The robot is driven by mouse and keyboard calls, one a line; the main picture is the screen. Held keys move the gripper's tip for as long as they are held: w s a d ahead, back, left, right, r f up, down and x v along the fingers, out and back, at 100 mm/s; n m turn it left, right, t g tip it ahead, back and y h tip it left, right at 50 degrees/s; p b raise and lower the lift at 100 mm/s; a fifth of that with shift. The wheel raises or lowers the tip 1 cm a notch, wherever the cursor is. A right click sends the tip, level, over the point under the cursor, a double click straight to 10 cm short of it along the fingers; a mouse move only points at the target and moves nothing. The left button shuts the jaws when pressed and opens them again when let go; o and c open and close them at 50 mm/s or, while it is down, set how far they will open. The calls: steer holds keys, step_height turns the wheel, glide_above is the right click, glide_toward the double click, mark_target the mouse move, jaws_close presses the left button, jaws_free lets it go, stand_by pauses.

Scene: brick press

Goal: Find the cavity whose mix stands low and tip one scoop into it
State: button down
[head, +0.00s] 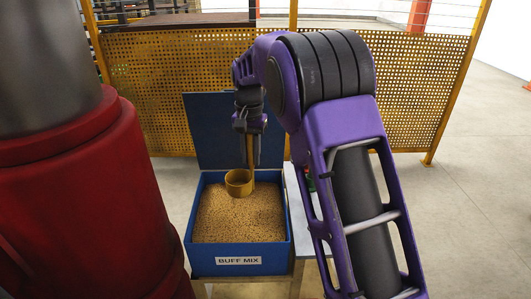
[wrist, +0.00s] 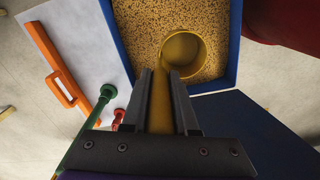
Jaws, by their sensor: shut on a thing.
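My gripper (head: 248,125) is shut on the long handle of a yellow scoop (head: 239,184), which hangs cup-down below it. The handle also shows between my fingers in the wrist view (wrist: 160,100), with the round cup (wrist: 184,57) beyond them. The cup is over the grainy tan mix (head: 238,222) in the blue bin; its inside looks plain yellow, and I cannot tell for certain whether it holds mix. The blue bin (head: 239,269) has a "BUFF MIX" label and its lid (head: 220,115) stands open behind. No cavity is in view.
A green-knobbed rod (wrist: 92,115) and a red knob (wrist: 118,115) are near my gripper. A large red body (head: 90,190) fills the left. A yellow mesh fence (head: 420,80) stands behind.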

mark_target(249, 174)
steer(key=shift+w+a+f, duration=0.15)
steer(key=shift+a, duration=0.25)
steer(key=shift+d+f, duration=0.1)
steer(key=shift+f, duration=0.7)
step_height(249, 174, down, 14)
steer(key=b, duration=0.7)
stand_by(0.9)
steer(key=shift+r+p, duration=3.2)
steer(key=shift+r, duration=1.3)
steer(key=shift+r+p, duration=0.3)
steer(key=shift+r, duration=2.8)
